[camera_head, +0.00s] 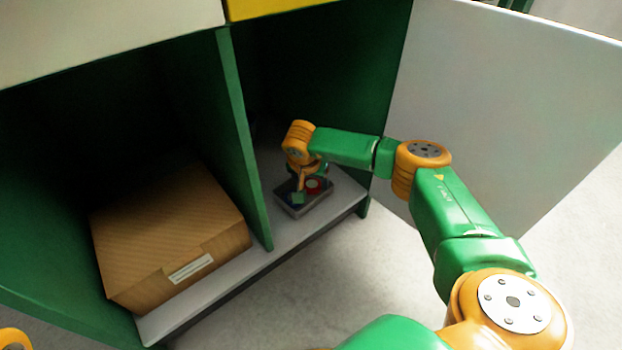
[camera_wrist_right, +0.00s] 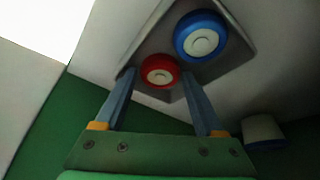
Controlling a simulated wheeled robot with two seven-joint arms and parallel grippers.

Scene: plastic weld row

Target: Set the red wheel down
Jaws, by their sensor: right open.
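The red wheel (camera_head: 313,186) has a pale hub and sits in a small grey tray (camera_head: 291,214) on the shelf of the right compartment. In the right wrist view the red wheel (camera_wrist_right: 160,72) lies between the fingertips of my right gripper (camera_wrist_right: 158,76), in the grey tray (camera_wrist_right: 238,65). The fingers are open, with a narrow gap on each side of the wheel. In the head view my right gripper (camera_head: 302,184) is low over the tray, its fingers partly hidden by the wrist. My left gripper is not in view.
A blue wheel (camera_wrist_right: 201,36) sits in the tray close beside the red one. A pale and blue object (camera_wrist_right: 263,132) lies outside the tray. A green divider (camera_head: 243,140) separates the compartments; a cardboard box (camera_head: 170,235) fills the left one. A white door (camera_head: 500,110) stands open.

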